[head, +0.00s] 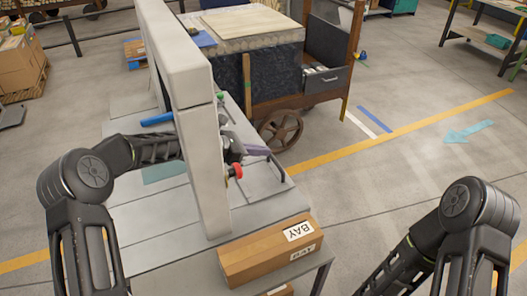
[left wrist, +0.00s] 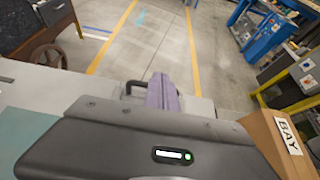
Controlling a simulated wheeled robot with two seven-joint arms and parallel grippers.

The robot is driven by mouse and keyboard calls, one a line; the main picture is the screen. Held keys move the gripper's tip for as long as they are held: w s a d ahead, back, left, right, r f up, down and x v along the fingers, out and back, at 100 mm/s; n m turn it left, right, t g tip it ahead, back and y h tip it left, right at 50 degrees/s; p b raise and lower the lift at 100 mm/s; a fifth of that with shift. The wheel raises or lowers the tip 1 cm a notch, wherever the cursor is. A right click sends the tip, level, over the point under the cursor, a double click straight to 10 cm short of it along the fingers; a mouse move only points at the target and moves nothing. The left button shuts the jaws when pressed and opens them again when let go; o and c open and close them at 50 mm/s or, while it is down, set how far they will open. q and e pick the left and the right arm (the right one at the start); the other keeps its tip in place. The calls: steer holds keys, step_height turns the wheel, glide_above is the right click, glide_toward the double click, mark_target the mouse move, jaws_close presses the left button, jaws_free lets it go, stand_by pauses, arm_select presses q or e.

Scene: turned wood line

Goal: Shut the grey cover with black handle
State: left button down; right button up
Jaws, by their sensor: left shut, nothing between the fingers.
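The grey cover (head: 262,188) is a pale panel on the grey machine, right of its thick upright frame. Its black handle (head: 277,168) is a thin bar near the panel's right side. In the left wrist view the handle (left wrist: 131,87) shows as a dark loop just left of my fingers. My left arm reaches behind the upright, which hides part of the wrist. My left gripper (head: 258,150) has purple fingers, shut and empty, close beside the handle; it also shows in the left wrist view (left wrist: 163,90). I cannot tell whether they touch. My right gripper is out of view.
The thick upright (head: 205,150) stands close to my left forearm. A red knob (head: 235,171) sits beside it. A cardboard box (head: 268,250) marked BAY lies at the machine's front end. A wooden cart (head: 290,95) stands behind. The floor to the right is clear.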

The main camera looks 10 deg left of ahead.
arm_select(q)
steer(key=s+a+r+b, duration=0.2)
steer(key=a+r, duration=0.3)
steer(key=r, duration=0.3)
steer(key=shift+s, duration=0.45)
steer(key=shift+r, duration=0.1)
